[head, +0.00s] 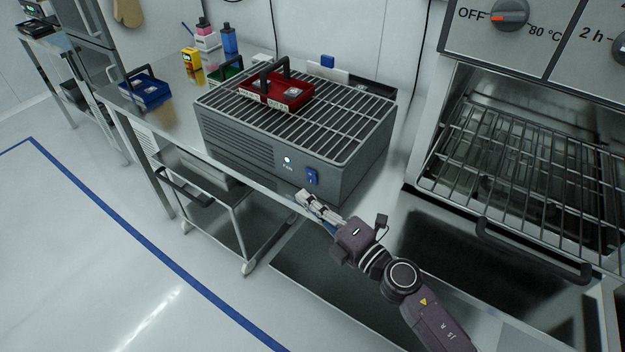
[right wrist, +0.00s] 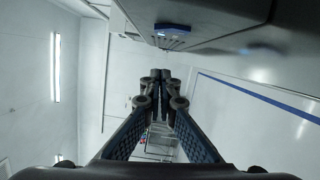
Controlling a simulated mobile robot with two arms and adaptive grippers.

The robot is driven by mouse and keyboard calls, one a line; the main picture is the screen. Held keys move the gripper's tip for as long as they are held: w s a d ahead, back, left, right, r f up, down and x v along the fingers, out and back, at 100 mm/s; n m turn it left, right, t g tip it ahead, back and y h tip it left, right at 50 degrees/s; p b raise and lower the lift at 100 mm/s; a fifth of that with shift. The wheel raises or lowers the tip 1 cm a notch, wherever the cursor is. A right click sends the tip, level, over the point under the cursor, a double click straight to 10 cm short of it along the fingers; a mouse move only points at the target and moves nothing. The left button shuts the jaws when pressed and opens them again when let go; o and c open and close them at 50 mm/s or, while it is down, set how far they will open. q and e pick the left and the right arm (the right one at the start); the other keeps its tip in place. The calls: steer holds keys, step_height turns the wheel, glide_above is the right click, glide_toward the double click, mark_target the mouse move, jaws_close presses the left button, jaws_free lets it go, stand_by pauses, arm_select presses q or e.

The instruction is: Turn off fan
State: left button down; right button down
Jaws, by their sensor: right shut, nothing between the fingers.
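The fan (head: 255,147) is a grey box with a slatted top on the metal bench. Its front face carries a small white round light (head: 287,160) above the word FAN and a blue rocker switch (head: 311,177). My right gripper (head: 303,197) is shut and empty, just in front of the fan's front face, below and slightly left of the switch, apparently not touching it. In the right wrist view the shut fingertips (right wrist: 160,74) point ahead, and a blue part (right wrist: 172,28), likely the switch, shows above them. The left gripper is not in view.
A red carrier (head: 277,92) stands on the fan's slatted top. A blue carrier (head: 146,93) and several bottles stand on the bench to the left. An open oven with wire racks (head: 530,165) is at the right. A wheeled cart (head: 235,195) stands below the bench.

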mark_target(314, 181)
steer(key=w, duration=0.3)
steer(key=shift+w+d+r, duration=0.1)
steer(key=shift+w+d, duration=0.15)
steer(key=shift+w+d+r, duration=0.1)
steer(key=shift+w+d, duration=0.35)
steer(key=shift+w, duration=0.05)
steer(key=shift+r, duration=0.1)
steer(key=shift+w+d+r+m+p, duration=0.25)
steer(key=shift+r+m+p, duration=0.15)
steer(key=shift+p, duration=0.6)
steer(key=shift+f, duration=0.3)
